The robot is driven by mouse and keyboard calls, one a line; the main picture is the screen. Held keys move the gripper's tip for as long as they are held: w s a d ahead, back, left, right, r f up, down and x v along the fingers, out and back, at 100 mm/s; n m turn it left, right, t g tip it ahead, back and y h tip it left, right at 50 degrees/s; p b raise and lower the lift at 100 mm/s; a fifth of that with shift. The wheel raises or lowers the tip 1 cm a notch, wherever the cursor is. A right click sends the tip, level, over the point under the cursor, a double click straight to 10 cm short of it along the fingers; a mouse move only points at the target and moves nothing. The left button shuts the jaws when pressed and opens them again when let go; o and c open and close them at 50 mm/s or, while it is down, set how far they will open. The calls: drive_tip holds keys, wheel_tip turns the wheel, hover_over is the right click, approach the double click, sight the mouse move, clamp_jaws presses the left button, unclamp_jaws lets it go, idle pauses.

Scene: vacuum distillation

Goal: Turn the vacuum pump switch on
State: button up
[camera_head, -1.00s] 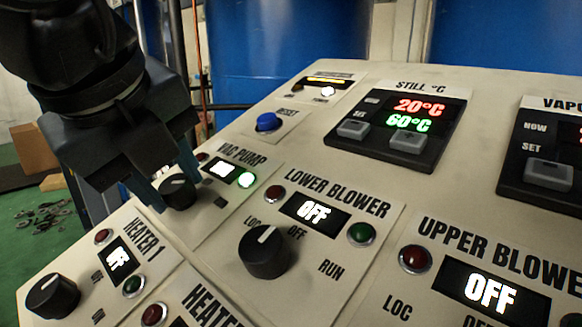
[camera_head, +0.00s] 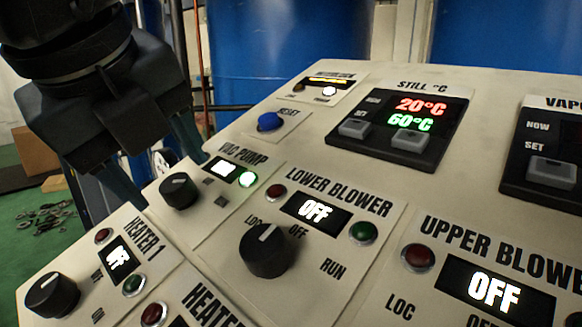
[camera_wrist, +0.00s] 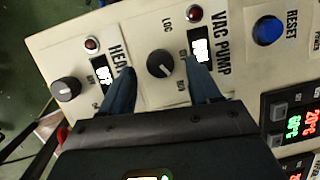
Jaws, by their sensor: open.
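The vacuum pump switch is a black round knob (camera_head: 179,190) on the beige panel, below the VAC PUMP label. Its display (camera_head: 223,168) is lit but washed out, and a green lamp (camera_head: 247,179) beside it glows. The knob also shows in the wrist view (camera_wrist: 160,63), with a pale pointer mark, beyond and between my fingertips. My gripper (camera_head: 170,180) is open and empty, its two fingers spread apart, above and to the left of the knob in the head view. The fingers also show in the wrist view (camera_wrist: 160,72). They appear clear of the knob.
The HEATER 1 knob (camera_head: 52,294) and LOWER BLOWER knob (camera_head: 267,250) flank the switch. A blue RESET button (camera_head: 270,122) and the STILL temperature display (camera_head: 400,125) lie further back. Blue drums (camera_head: 285,50) stand behind the panel.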

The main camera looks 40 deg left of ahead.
drive_tip(key=shift+b+v, duration=0.35)
drive_tip(key=shift+v, duration=2.45)
drive_tip(key=shift+f, duration=0.1)
